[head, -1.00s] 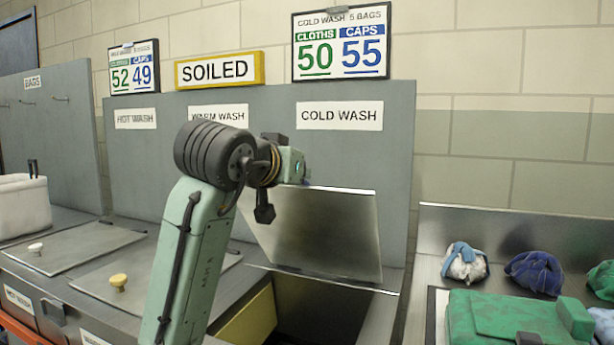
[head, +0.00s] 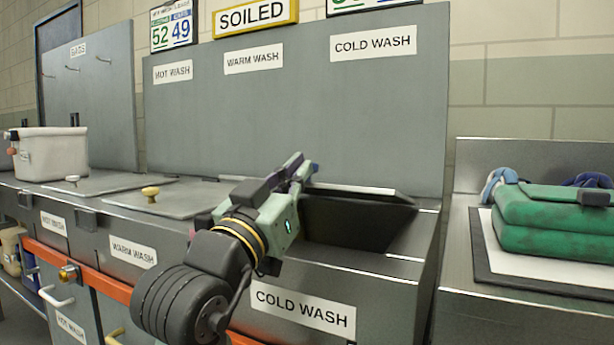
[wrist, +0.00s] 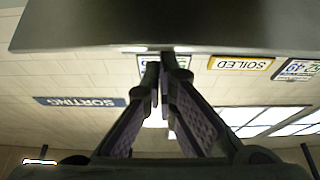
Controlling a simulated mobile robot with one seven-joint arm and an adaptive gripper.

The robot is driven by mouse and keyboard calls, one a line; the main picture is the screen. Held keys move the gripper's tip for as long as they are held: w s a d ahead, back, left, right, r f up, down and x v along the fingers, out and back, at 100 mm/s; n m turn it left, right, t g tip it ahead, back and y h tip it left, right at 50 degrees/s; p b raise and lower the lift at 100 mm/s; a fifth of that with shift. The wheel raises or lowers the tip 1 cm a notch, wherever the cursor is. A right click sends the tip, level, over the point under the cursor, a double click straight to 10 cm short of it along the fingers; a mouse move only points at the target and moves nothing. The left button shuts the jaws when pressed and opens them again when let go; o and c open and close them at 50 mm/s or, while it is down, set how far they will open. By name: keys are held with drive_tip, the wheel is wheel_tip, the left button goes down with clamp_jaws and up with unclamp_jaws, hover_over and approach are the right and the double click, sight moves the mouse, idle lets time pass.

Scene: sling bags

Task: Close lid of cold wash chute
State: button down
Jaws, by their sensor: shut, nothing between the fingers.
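The cold wash chute (head: 300,308) is the right-hand one in the head view. Its metal lid (head: 360,190) is partly lowered, seen nearly edge-on, with the dark opening showing under it. My gripper (head: 306,168) is at the left end of the lid's raised edge, shut and empty. In the wrist view the two fingers (wrist: 166,66) converge, and a dark metal panel, likely the lid (wrist: 170,25), fills the top. The fingertips appear at its edge; I cannot tell whether they touch it.
The warm wash lid (head: 178,196) and hot wash lid (head: 95,184) lie flat to the left, with knobs. A white bin (head: 50,155) stands at far left. Green folded bags (head: 555,220) lie on a steel counter at right. A grey back panel (head: 290,110) rises behind the chutes.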

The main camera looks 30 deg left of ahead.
drive_tip(key=f+t+b, duration=0.1)
drive_tip(key=f+b, duration=0.1)
drive_tip(key=s+f+t+b, duration=0.1)
drive_tip(key=f+b, duration=0.1)
drive_tip(key=f, duration=0.1)
drive_tip(key=shift+s+f, duration=0.15)
drive_tip(key=shift+f, duration=0.15)
